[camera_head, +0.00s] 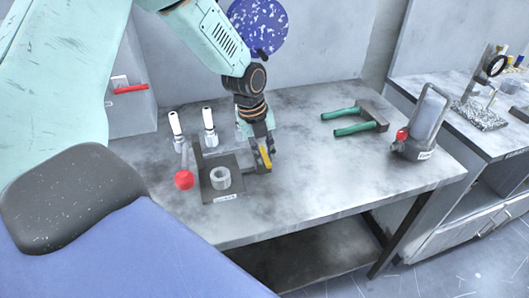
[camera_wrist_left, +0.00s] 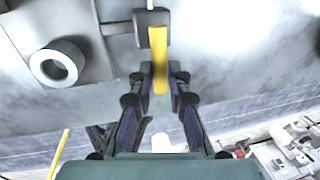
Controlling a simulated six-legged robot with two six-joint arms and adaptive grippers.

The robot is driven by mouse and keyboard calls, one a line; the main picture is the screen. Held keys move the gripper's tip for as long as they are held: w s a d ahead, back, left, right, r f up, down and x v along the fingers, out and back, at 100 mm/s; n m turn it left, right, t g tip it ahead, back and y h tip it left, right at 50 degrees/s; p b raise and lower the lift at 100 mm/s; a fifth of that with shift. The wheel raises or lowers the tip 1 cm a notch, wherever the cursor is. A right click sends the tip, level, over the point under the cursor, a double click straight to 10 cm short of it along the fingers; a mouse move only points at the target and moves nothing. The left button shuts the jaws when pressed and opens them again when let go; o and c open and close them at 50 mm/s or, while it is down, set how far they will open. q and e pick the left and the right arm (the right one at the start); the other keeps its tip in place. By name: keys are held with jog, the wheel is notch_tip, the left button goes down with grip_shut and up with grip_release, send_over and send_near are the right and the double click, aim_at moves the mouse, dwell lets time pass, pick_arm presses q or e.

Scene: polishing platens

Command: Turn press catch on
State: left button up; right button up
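The press (camera_head: 222,198) stands on the table, with a dark base plate, a light ring (camera_head: 221,178) and a red ball knob (camera_head: 184,180). The catch is a yellow lever (camera_head: 265,157) on a small dark block at the right of the press. In the left wrist view the yellow lever (camera_wrist_left: 158,50) runs between my fingertips, and the ring (camera_wrist_left: 60,64) shows at left. My left gripper (camera_wrist_left: 158,78) is open around the lever, with a gap visible on both sides. In the head view the gripper (camera_head: 263,145) partly hides the block. My right gripper is out of view.
Two white-handled tools (camera_head: 210,127) stand behind the press.

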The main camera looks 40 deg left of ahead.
pick_arm(q)
jog(key=o, duration=0.4)
jog(key=shift+s, duration=0.1)
jog(key=shift+r, duration=0.55)
notch_tip(320, 180, up, 11)
jog(key=s+a, duration=0.1)
jog(key=s, duration=0.1)
jog(key=shift+a+f, duration=0.15)
jog(key=shift+a, duration=0.05)
jog(key=shift+w, duration=0.1)
